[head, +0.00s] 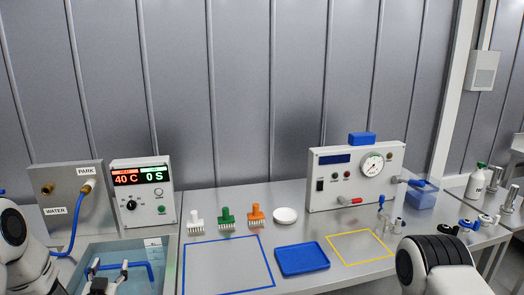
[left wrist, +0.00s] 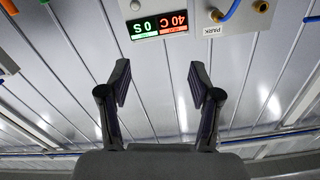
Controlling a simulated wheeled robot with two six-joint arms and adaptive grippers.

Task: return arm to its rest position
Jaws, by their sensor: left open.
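My left gripper (head: 109,266) is at the lower left of the head view, in front of the blue-tinted water bath (head: 165,252). Its two fingers stand apart with nothing seen between them. In the left wrist view the open left gripper (left wrist: 158,72) also shows empty, with the grey wall panels behind it. That view is upside down. My right arm shows only as a white and black link at the lower right of the head view; its gripper is out of frame.
A control box (head: 142,192) reading 40 C and 0 S stands behind the bath. White, green and orange brush-like tools (head: 227,217), a white disc (head: 285,215), a blue tray (head: 302,259) and a gauge box (head: 356,176) are on the bench. The blue-outlined area (head: 228,265) is bare.

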